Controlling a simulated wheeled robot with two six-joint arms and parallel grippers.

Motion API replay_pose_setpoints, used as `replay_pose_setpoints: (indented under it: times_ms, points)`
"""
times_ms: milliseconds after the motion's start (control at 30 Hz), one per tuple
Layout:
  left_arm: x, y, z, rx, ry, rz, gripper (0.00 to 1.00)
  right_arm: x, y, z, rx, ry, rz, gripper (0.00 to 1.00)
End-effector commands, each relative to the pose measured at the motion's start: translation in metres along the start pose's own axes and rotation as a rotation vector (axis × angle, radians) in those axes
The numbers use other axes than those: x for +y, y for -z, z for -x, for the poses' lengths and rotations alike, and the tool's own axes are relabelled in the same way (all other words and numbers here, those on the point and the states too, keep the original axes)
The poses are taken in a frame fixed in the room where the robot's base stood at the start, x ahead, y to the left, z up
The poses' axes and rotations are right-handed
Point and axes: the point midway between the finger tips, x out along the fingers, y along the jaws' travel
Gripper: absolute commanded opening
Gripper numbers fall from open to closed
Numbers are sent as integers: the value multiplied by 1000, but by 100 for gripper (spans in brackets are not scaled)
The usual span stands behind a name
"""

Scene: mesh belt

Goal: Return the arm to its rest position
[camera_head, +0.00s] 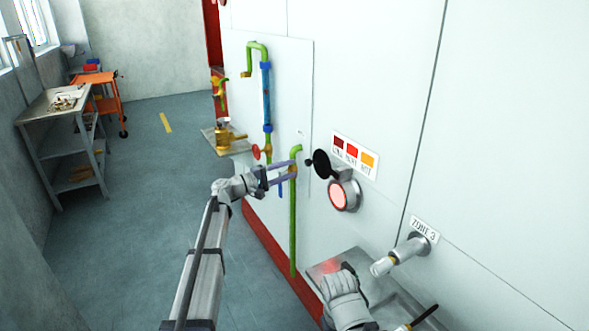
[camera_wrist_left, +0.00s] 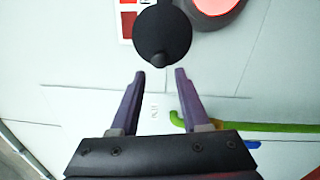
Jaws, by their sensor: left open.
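My left arm reaches in from the bottom left of the head view. Its left gripper (camera_head: 293,171) is open and empty in front of the white wall panel, overlapping the green pipe in the picture. A round black cover (camera_head: 321,163) is just beyond the fingertips, beside a round port (camera_head: 343,195) glowing red. In the left wrist view the two purple-grey fingers (camera_wrist_left: 160,74) stand apart with nothing between them. The black disc (camera_wrist_left: 162,35) is ahead of the tips, apart from them. My right gripper is not in view.
A vertical green pipe (camera_head: 293,225) with a valve runs close to the fingers. A grey glove (camera_head: 345,295) lies on a metal shelf (camera_head: 322,268) at lower right, below a wall fitting (camera_head: 398,255). A workbench (camera_head: 48,103) and orange cart (camera_head: 97,78) stand far left. The floor between is clear.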

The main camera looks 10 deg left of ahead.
Motion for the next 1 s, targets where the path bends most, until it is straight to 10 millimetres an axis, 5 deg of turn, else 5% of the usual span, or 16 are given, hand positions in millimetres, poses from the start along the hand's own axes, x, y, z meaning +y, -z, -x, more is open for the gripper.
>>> replay_pose_setpoints:
  times_ms: [233,333,600,800,1000]
  points:
    - [-2,-4,-2,-5,8,-4,46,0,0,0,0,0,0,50]
    - [-16,-27,-8,-34,61,-29,46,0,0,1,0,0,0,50]
    - [-121,-177,-12,-256,479,-234,46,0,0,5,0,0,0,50]
    - [-205,-284,44,-459,888,-439,46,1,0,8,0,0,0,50]
    - [-252,-347,134,-618,1296,-645,46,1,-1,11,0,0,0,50]
